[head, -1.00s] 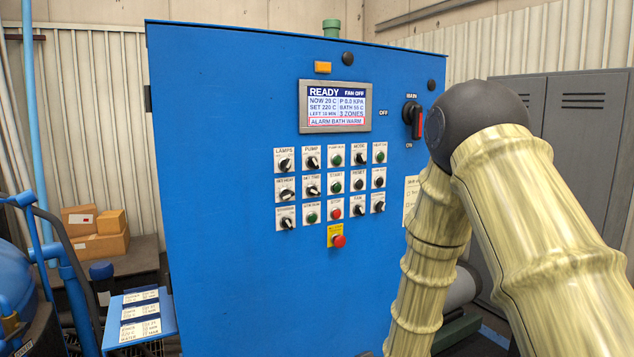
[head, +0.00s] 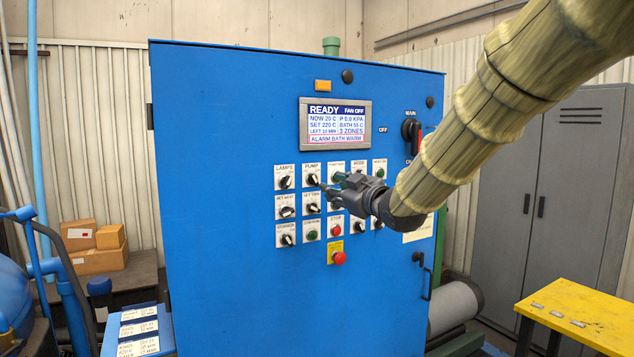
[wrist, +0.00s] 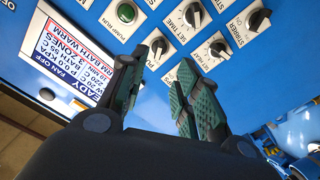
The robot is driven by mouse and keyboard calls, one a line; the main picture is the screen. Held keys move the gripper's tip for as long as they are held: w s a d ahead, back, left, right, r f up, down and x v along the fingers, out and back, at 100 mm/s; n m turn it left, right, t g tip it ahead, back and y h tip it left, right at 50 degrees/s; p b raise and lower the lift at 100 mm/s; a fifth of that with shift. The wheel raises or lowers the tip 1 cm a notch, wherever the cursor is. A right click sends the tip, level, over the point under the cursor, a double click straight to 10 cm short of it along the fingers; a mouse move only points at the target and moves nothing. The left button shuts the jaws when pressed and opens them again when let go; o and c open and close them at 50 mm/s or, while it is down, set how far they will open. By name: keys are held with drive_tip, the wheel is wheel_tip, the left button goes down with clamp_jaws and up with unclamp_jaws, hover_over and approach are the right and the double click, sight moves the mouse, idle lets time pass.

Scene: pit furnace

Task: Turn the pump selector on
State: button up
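The pump selector (head: 312,179) is a black knob on a white plate labelled PUMP, in the top row of the blue cabinet's panel. In the head view my gripper (head: 328,189) is in front of the panel, just right of and slightly below this knob. In the wrist view my gripper (wrist: 157,65) is open and empty, with its two green-padded fingers apart. The pump selector (wrist: 158,46) shows beyond the gap between the fingertips. I cannot tell whether a finger touches it. The gripper hides part of the neighbouring controls.
The lamps knob (head: 285,182) is left of the pump selector, and the set time knob (head: 312,208) is below. The display (head: 335,124) reads READY. The red stop mushroom (head: 339,258) is lower down. A yellow table (head: 580,310) stands at right.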

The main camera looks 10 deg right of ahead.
sight(316, 180)
drive_tip(key=shift+p+x, duration=2)
drive_tip(key=shift+x, duration=3.45)
drive_tip(key=shift+c, duration=0.2)
drive_tip(key=shift+r, duration=0.1)
clamp_jaws()
